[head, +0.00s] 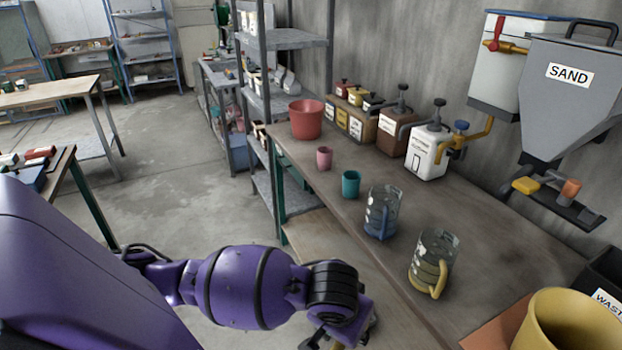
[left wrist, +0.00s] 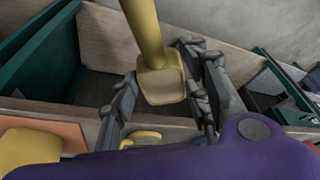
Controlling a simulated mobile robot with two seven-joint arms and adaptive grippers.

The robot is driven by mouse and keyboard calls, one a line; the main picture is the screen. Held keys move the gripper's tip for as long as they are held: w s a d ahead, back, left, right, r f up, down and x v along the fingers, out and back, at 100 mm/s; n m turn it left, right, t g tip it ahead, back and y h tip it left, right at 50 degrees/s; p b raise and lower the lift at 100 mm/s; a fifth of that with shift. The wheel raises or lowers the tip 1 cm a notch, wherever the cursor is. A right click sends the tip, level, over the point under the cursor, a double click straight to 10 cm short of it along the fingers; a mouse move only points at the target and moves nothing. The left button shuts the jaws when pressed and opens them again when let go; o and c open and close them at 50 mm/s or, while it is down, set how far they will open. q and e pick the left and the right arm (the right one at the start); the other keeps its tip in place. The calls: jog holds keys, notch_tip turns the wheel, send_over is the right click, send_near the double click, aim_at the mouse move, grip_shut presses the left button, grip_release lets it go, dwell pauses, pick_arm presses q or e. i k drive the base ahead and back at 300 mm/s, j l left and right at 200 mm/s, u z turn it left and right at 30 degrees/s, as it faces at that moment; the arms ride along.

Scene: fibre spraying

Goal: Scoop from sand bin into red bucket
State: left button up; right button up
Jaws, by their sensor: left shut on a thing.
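The red bucket (head: 306,120) stands upright at the far left end of the workbench in the head view. A grey hopper labelled SAND (head: 568,92) hangs on the wall at the upper right; its inside is hidden. My left gripper (head: 338,336) is low at the bottom of the head view, in front of the bench edge and partly cut off. In the left wrist view my left gripper (left wrist: 165,95) is shut on a yellow tool (left wrist: 150,32) with a long handle and a blocky end between the fingers. I cannot see any sand on it. My right gripper is not shown.
On the bench (head: 350,222) stand a pink cup (head: 324,158), a teal cup (head: 350,184), two clear jugs and several labelled dispensers. A yellow bucket (head: 568,322) is at the lower right, beside a dark waste bin (head: 606,280). The left wrist view shows wooden boards (left wrist: 108,42) and green frame parts.

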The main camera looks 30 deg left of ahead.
aim_at(306, 115)
jog(key=i+j+z, duration=0.1)
jog(key=j, duration=0.5)
jog(key=i+j+z, duration=0.1)
jog(key=j, duration=0.55)
jog(key=j+z, duration=0.1)
jog(key=j, duration=0.55)
jog(key=i+j, duration=0.1)
jog(key=j, duration=0.5)
jog(key=i+j, duration=0.1)
jog(key=j, duration=0.45)
jog(key=i+j, duration=0.1)
jog(key=j, duration=0.5)
jog(key=i+j, duration=0.1)
jog(key=j, duration=0.45)
